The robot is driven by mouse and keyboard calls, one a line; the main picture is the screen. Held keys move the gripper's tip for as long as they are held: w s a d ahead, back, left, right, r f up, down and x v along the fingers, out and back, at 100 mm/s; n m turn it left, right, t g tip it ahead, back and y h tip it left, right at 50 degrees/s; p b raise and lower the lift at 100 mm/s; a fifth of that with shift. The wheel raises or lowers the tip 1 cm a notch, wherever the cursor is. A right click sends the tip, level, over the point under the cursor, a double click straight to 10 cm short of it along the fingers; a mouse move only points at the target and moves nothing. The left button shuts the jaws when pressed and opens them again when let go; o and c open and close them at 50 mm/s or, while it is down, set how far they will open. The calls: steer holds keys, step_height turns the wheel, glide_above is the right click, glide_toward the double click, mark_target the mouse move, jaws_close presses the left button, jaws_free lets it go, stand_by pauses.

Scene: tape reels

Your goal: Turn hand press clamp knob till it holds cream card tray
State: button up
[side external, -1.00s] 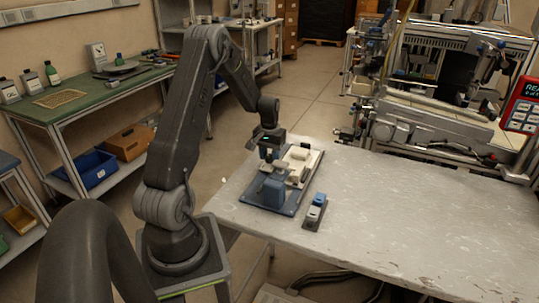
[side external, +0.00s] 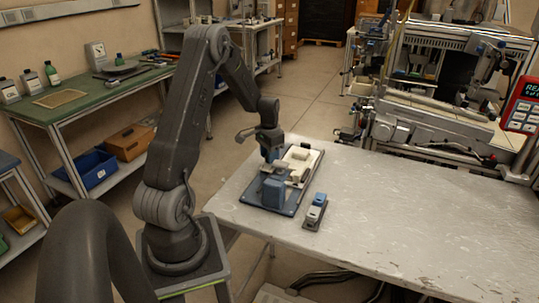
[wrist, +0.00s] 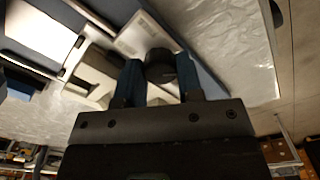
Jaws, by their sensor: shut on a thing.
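The hand press (side external: 272,191) stands on a dark blue base plate (side external: 287,209) at the table's left end. Its black clamp knob (wrist: 160,66) lies between the two blue fingers of my gripper (wrist: 158,72) in the wrist view, and the fingers are shut on it. In the side view my gripper (side external: 271,154) points down at the press, and the knob is hidden there. Cream parts that look like the card tray (side external: 303,157) lie on the plate beside the gripper. A pale cream block (wrist: 92,82) shows in the wrist view. I cannot tell whether the clamp touches the tray.
A small stapler-like tool (side external: 316,211), grey with a blue top, lies on the table right of the base plate. The worn grey table (side external: 410,215) is clear to the right. A machine (side external: 430,125) stands behind it, and a red-framed display (side external: 523,103) is at far right.

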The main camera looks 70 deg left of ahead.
steer(key=shift+r, duration=0.1)
steer(key=o, duration=0.9)
step_height(320, 180, up, 14)
steer(key=shift+f, duration=0.15)
stand_by(0.4)
